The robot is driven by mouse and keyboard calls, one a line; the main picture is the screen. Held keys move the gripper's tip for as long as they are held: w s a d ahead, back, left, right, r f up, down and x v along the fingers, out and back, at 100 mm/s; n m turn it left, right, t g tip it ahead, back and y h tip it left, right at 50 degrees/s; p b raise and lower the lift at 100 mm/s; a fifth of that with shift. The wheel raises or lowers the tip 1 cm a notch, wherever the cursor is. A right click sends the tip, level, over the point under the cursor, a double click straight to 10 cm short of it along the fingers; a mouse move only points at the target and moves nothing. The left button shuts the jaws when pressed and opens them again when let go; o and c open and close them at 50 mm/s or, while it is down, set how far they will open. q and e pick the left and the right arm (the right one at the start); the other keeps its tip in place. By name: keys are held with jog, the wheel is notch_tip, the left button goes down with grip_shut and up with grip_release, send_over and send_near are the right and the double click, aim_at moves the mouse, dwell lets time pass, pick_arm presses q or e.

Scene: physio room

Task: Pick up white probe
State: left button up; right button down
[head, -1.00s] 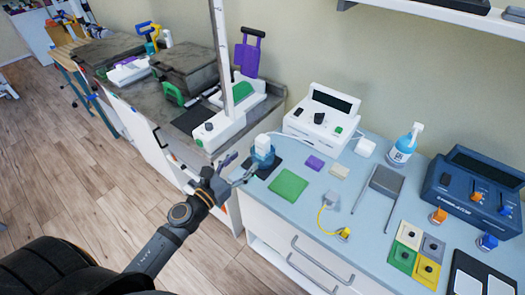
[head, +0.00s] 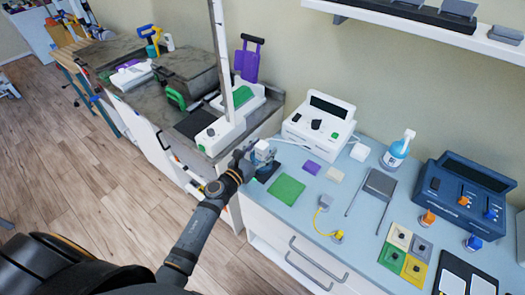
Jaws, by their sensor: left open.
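The white probe (head: 262,146) stands upright in a blue-grey holder at the left end of the light-blue counter. A white cable runs from it towards the white console (head: 318,122). My left gripper (head: 252,160) is open at the probe's left side, close to it. It hides part of the probe's lower body and holder, and I cannot tell whether its fingers touch. My right gripper does not show.
A green pad (head: 287,188), a purple block (head: 311,168) and a cream block (head: 335,174) lie right of the probe. A white machine with an upright post (head: 218,132) stands close behind on the left.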

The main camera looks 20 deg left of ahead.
pick_arm(q)
jog(key=shift+s+a, duration=0.1)
jog(key=c, duration=1.3)
jog(key=shift+o, duration=0.2)
jog(key=shift+r, duration=0.1)
